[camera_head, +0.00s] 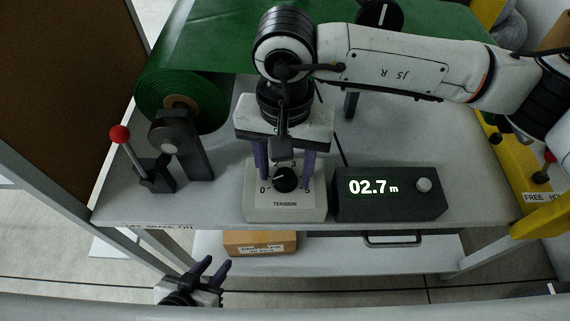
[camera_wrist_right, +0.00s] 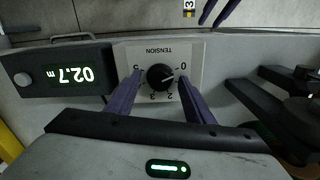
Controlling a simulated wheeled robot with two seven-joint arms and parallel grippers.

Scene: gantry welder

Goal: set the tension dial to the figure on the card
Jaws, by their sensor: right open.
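The tension dial (camera_head: 286,180) is a black round knob on a pale box (camera_head: 285,212) marked TENSION, scale 0 to 5. Its white pointer line faces the low side, near 0 to 1; the exact figure is hard to read. The dial also shows in the right wrist view (camera_wrist_right: 160,77). My right gripper (camera_head: 285,172) points down over the box, open, with one purple finger on each side of the knob and gaps visible.
A dark display (camera_head: 390,193) reading 02.7 m stands right of the dial box. A red-knobbed lever (camera_head: 120,135) and a green roll (camera_head: 180,100) are at the left. A cardboard box (camera_head: 260,243) sits on the lower shelf. The grey tabletop (camera_head: 470,190) is clear at the right.

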